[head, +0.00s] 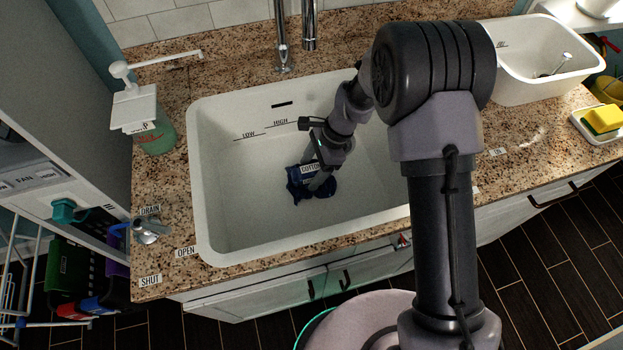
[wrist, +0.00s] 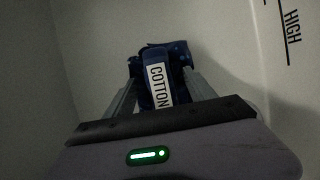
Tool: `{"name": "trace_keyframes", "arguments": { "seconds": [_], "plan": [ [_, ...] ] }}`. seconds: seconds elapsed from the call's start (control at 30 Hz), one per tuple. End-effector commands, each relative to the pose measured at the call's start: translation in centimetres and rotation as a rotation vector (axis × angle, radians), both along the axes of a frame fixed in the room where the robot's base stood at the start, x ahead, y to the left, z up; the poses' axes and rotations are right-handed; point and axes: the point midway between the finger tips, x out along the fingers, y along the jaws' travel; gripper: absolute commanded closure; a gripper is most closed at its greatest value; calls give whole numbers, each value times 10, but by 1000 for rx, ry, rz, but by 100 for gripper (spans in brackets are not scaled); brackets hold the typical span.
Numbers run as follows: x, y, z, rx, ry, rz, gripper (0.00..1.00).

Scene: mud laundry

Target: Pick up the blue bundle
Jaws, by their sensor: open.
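The blue bundle (head: 297,190) lies on the floor of the white sink, with a white label reading COTTON. My gripper (head: 318,180) reaches down into the sink right at the bundle. In the wrist view, the bundle (wrist: 158,60) sits between the two open fingers of my gripper (wrist: 157,82), with the label facing up toward the camera. Whether either finger touches the cloth cannot be told. Part of the bundle is hidden behind the gripper in the head view.
The sink (head: 225,215) has walls around my gripper, with LOW and HIGH marks on its back wall. A faucet (head: 283,45) stands behind it. A soap dispenser (head: 140,115) is at left, a drain lever (head: 148,230) at front left, and a white tub (head: 515,85) at right.

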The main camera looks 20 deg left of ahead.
Motion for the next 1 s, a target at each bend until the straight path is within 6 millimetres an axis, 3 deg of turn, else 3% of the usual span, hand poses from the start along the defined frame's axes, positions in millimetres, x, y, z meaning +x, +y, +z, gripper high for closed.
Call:
{"name": "trace_keyframes", "arguments": {
  "seconds": [0.03, 0.37, 0.63, 0.9, 1.0],
  "plan": [
    [0, 0, 1, 0, 0, 0, 36],
    [0, 0, 1, 0, 0, 0, 100],
    [0, 0, 9, 0, -1, 0, 100],
    [1, 0, 80, 1, -2, 0, 100],
    [2, -2, 98, 3, -3, 7, 100]
  ]
}}
